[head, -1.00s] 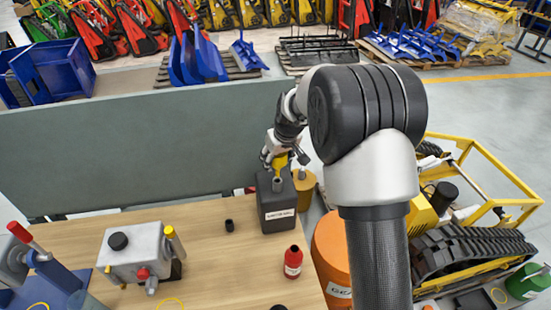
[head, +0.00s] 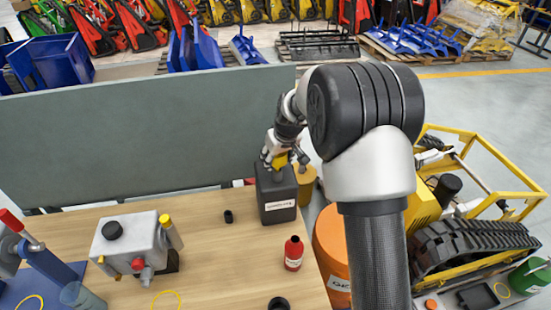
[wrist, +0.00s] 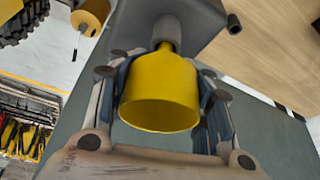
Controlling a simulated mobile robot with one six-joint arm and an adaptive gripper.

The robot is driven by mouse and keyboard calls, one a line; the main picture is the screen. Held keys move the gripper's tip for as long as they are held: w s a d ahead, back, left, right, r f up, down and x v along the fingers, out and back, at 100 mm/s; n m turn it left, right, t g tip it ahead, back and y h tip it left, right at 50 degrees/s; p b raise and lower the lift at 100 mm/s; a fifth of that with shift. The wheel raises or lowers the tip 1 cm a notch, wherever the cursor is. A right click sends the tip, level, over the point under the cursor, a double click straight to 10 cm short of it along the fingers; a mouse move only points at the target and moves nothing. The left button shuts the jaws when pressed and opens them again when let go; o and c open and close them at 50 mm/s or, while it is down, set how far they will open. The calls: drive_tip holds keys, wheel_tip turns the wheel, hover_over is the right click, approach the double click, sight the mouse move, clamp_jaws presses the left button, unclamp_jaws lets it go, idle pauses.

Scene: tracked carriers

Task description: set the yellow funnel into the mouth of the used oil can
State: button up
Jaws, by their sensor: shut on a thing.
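The yellow funnel (wrist: 160,98) is between the fingers of my gripper (wrist: 167,100), which is shut on it. Its wide rim faces the wrist camera and its narrow end points at the grey neck of the used oil can (wrist: 200,20). The narrow end meets the neck in the picture; I cannot tell whether it is inside or just above it. In the head view the dark can (head: 277,197) stands upright at the bench's far right corner. My gripper (head: 280,158) is right over its top, with a bit of yellow funnel (head: 280,160) showing.
A red bottle (head: 293,254) and a small black cap (head: 229,216) stand on the wooden bench (head: 215,270). A grey pump unit (head: 130,240) is at left. A yellow-brown container (head: 306,185) and an orange drum (head: 328,250) stand beside the bench. A grey panel (head: 130,150) runs behind.

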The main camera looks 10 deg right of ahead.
drive_tip(key=o, duration=1.2)
drive_tip(key=shift+r, duration=0.15)
drive_tip(key=v, duration=1)
drive_tip(key=shift+s+d+r, duration=0.1)
drive_tip(key=shift+r, duration=0.1)
drive_tip(key=shift+s+r, duration=0.3)
drive_tip(key=shift+r, duration=0.35)
